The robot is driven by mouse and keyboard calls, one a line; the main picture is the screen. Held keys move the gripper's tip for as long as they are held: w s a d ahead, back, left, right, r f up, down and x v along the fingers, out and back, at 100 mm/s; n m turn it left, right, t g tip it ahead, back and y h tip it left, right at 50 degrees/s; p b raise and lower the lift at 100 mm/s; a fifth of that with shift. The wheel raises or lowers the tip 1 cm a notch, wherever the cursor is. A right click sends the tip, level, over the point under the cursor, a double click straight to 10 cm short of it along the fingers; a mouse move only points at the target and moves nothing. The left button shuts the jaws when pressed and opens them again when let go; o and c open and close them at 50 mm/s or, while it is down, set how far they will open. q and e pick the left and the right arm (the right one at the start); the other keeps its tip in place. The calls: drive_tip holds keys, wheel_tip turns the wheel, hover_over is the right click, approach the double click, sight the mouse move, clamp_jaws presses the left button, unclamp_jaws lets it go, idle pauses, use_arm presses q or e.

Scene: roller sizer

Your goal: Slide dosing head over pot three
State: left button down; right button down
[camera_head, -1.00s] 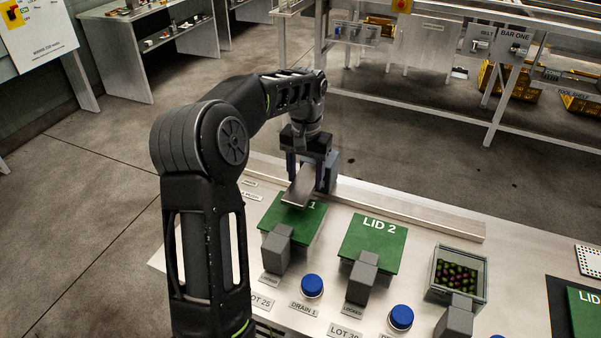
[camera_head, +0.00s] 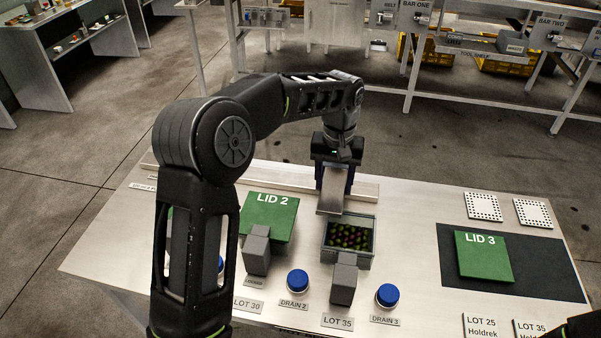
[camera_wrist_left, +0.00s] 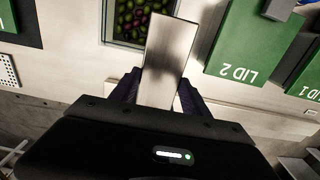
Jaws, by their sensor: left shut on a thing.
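The dosing head, a grey metal chute (camera_head: 332,197), is held in my left gripper (camera_head: 335,180) at the rail behind the pots. My left gripper is shut on it; the grip itself is partly hidden. Pot three (camera_head: 371,248) is an open, clear-walled box with dark green and reddish fruit inside. The chute's front end reaches the pot's back edge, left of its middle in the head view. In the left wrist view the chute (camera_wrist_left: 168,60) overlaps the edge of pot three (camera_wrist_left: 107,22).
The rail (camera_head: 270,178) runs along the bench's back edge. The green LID 2 (camera_head: 268,222) lies left of pot three. LID 3 (camera_head: 484,258) lies on a dark mat (camera_head: 540,270) at right. Grey blocks and blue drain buttons (camera_head: 388,294) stand in front.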

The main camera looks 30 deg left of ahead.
use_arm(q)
drive_tip(key=d, duration=0.2)
drive_tip(key=w+d, duration=0.1)
drive_tip(key=d, duration=0.2)
drive_tip(key=shift+w+d+p, duration=0.3)
drive_tip(key=shift+w, duration=0.1)
drive_tip(key=c, duration=0.6)
unclamp_jaws()
drive_tip(key=shift+w+d, duration=0.1)
drive_tip(key=shift+d, duration=0.05)
drive_tip(key=shift+o, duration=0.4)
drive_tip(key=shift+r, duration=0.1)
wheel_tip(320, 180, up, 8)
drive_tip(key=shift+f, duration=0.25)
